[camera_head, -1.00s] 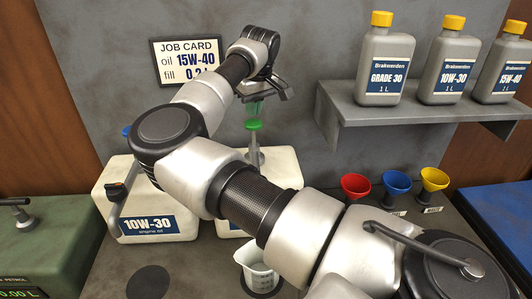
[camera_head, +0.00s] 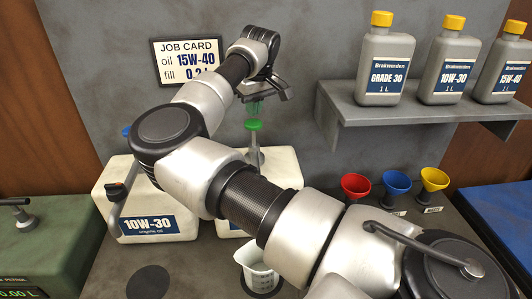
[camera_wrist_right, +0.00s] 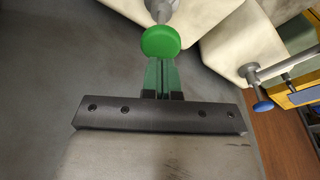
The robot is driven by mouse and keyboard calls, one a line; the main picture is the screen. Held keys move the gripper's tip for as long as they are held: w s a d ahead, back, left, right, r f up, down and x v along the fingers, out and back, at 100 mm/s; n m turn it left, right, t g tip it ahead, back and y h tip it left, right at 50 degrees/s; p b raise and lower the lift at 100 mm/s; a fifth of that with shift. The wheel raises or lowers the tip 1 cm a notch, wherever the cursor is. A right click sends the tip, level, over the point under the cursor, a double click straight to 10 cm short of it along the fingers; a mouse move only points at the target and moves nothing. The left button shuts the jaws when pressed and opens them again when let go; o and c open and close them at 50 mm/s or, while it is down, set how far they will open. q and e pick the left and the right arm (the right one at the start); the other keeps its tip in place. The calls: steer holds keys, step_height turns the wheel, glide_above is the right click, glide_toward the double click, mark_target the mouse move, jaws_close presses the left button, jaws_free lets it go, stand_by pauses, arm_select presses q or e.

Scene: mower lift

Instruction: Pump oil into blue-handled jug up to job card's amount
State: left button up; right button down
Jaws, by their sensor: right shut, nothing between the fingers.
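The job card (camera_head: 187,62) on the back wall reads oil 15W-40, with a fill line partly hidden by my right arm; it appears to start 0.2. My right gripper (camera_head: 254,107) is shut and empty, with green fingers just above the green pump knob (camera_head: 253,125). In the right wrist view the shut fingertips (camera_wrist_right: 161,62) meet the edge of the green knob (camera_wrist_right: 160,42); I cannot tell whether they touch. A white jug (camera_head: 261,277) stands below, partly behind my arm; its handle is hidden. My left gripper is out of view.
A 10W-30 container (camera_head: 152,213) with a blue-topped pump stands left of the mostly hidden container (camera_head: 285,168) under the green pump. Red (camera_head: 355,185), blue (camera_head: 397,182) and yellow (camera_head: 434,178) funnels stand right. A shelf (camera_head: 425,112) holds three grey bottles.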

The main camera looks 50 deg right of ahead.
mark_target(255, 123)
steer(key=shift+f, duration=0.15)
stand_by(0.4)
steer(key=shift+f+b, duration=2.8)
steer(key=shift+f, duration=0.65)
steer(key=shift+r, duration=0.1)
steer(key=shift+r+p, duration=1.7)
steer(key=shift+r, duration=1.8)
steer(key=shift+f, duration=0.2)
